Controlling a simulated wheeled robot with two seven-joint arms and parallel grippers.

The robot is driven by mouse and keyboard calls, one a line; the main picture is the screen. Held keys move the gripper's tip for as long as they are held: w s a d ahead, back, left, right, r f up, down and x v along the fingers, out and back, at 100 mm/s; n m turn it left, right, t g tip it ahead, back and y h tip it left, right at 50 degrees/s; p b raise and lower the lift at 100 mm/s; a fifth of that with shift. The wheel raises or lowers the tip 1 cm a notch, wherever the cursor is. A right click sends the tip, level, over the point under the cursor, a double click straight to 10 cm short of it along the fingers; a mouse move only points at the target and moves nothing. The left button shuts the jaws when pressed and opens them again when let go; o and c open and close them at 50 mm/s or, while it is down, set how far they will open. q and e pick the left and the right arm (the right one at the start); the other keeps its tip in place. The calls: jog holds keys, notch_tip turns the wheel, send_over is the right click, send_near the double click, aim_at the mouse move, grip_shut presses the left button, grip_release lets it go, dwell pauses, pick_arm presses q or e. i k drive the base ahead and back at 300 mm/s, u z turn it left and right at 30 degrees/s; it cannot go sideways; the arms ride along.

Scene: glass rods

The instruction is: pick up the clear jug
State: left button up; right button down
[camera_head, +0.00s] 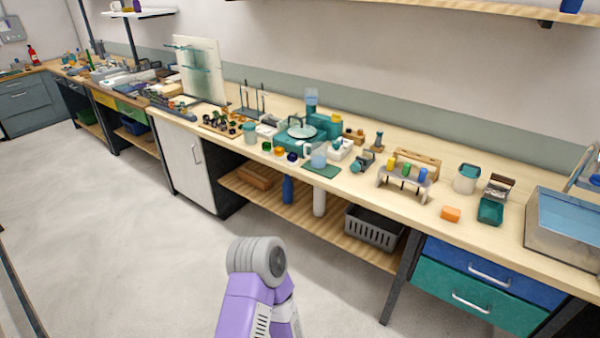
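What looks like the clear jug (318,157) stands upright near the front edge of the long wooden counter, on a dark green mat (321,171). It is small and pale in the head view, so its handle and any contents are hard to make out. A purple and grey part of one of my arms rises from the bottom middle, over the floor and well short of the counter. Neither gripper shows in the view, and nothing is seen touching the jug.
Beside the jug are a teal device with a round glass top (302,131), a white block (341,149) and small coloured pots. A rack with coloured tubes (405,180), a tub (466,178) and a metal basin (562,226) stand further right. The floor in front is clear.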

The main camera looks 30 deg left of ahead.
aim_at(315, 154)
jog(key=u, duration=1.65)
jog(key=i, duration=0.95)
jog(key=z, duration=0.4)
jog(key=i, duration=0.95)
jog(key=z, duration=0.8)
